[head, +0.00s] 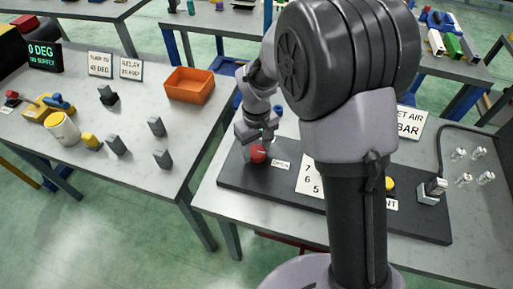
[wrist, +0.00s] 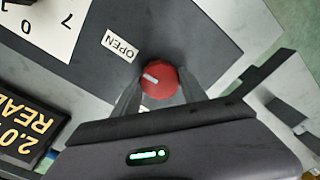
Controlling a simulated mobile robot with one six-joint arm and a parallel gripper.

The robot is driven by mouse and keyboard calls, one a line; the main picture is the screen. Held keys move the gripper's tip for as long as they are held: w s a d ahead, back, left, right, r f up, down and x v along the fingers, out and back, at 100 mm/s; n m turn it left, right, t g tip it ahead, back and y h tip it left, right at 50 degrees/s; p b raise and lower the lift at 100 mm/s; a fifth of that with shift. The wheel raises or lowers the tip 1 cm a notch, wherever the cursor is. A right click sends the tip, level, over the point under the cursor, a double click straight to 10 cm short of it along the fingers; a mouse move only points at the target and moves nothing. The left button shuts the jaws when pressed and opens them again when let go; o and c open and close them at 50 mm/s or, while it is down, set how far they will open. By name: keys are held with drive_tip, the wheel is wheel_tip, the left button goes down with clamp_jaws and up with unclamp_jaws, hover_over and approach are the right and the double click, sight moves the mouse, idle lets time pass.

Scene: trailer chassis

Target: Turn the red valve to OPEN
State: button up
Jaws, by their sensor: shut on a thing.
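The red valve (head: 258,154) is a round knob on the dark panel (head: 235,177), near its left end. In the wrist view the red valve (wrist: 160,79) has a white pointer mark on its face, on the side toward the OPEN label (wrist: 120,46). The OPEN label also shows in the head view (head: 281,165), just right of the valve. My gripper (head: 257,137) reaches down over the valve. In the wrist view my gripper (wrist: 158,92) has its two fingers on either side of the knob, shut on it. The fingertips are partly hidden by the knob.
A number scale card (head: 309,180), a yellow button (head: 389,183) and a metal fitting (head: 432,191) are on the same panel. A sign (head: 411,122) stands behind. The left table holds an orange bin (head: 189,85) and several grey blocks. My arm hides the panel's middle.

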sight(257, 151)
drive_tip(key=shift+m, duration=0.5)
drive_tip(key=o, duration=1.4)
drive_tip(key=shift+c, duration=0.2)
wheel_tip(257, 151, up, 18)
drive_tip(key=p, duration=0.6)
drive_tip(key=shift+f, duration=0.25)
